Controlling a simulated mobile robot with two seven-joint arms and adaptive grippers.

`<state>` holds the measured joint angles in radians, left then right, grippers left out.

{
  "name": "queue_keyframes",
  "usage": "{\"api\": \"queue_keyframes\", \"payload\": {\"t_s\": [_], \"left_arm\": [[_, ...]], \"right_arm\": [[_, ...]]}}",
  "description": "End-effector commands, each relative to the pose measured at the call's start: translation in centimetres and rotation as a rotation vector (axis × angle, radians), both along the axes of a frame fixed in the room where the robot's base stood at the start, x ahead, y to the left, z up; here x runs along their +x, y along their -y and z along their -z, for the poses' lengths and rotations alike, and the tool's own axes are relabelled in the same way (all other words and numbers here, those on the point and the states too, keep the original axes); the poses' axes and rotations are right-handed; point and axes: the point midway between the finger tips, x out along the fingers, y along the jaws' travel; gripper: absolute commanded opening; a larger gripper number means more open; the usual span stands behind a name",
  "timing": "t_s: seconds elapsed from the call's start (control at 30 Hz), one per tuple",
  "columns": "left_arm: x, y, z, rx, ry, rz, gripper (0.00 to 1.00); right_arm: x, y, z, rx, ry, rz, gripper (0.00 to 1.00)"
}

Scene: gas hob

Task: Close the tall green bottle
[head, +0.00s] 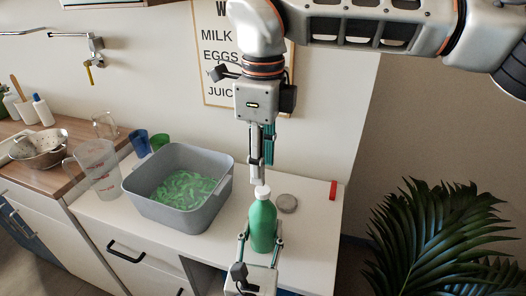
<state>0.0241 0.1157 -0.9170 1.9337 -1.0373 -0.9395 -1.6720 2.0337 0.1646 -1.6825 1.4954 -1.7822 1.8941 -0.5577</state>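The tall green bottle (262,226) stands upright near the front of the white counter. A white cap (262,191) shows at the top of its neck; I cannot tell how firmly it is seated. My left gripper (261,242) reaches in from the bottom edge, with one finger on each side of the bottle's lower body, apparently touching it. My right gripper (259,180) hangs down from above, its fingertips right at the top of the cap. Its fingers overlap in this view, so their gap and any contact with the cap are hidden.
A grey tub (146,202) with green contents stands left of the bottle. A flat grey disc (287,203) lies just right of it. A red object (333,190) is at the counter's right edge. A clear measuring jug (98,168) stands at left; a plant (440,240) fills the lower right.

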Motion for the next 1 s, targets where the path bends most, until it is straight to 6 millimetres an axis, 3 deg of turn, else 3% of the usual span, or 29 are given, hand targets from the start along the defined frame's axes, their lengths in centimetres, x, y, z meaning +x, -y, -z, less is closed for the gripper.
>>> {"api": "queue_keyframes", "payload": {"t_s": [0.2, 0.4, 0.77, 0.8, 0.93, 1.0], "left_arm": [[0.0, 0.0, 0.0, 0.001, -0.001, 0.000, 0.00], [0.0, 0.0, 0.0, 0.001, -0.001, 0.000, 0.00], [0.0, 0.0, 0.1, 0.001, -0.001, 0.000, 0.00], [0.0, 0.0, 0.0, 0.001, -0.001, 0.000, 0.00], [0.0, 0.0, 0.0, 0.001, -0.001, 0.000, 0.00], [0.0, 0.0, 0.0, 0.001, -0.001, 0.000, 0.00]], "right_arm": [[-0.1, 0.0, 3.4, 0.000, -0.002, -0.002, 0.35], [0.0, 0.0, 5.3, 0.000, -0.001, 0.000, 0.35], [0.0, 0.0, 5.8, 0.001, 0.001, 0.000, 0.35], [0.0, 0.0, 5.8, 0.001, 0.001, 0.000, 0.32], [0.0, 0.0, 5.8, 0.001, 0.000, 0.000, 0.00], [0.0, 0.0, 5.8, 0.000, 0.000, 0.000, 0.00]]}}
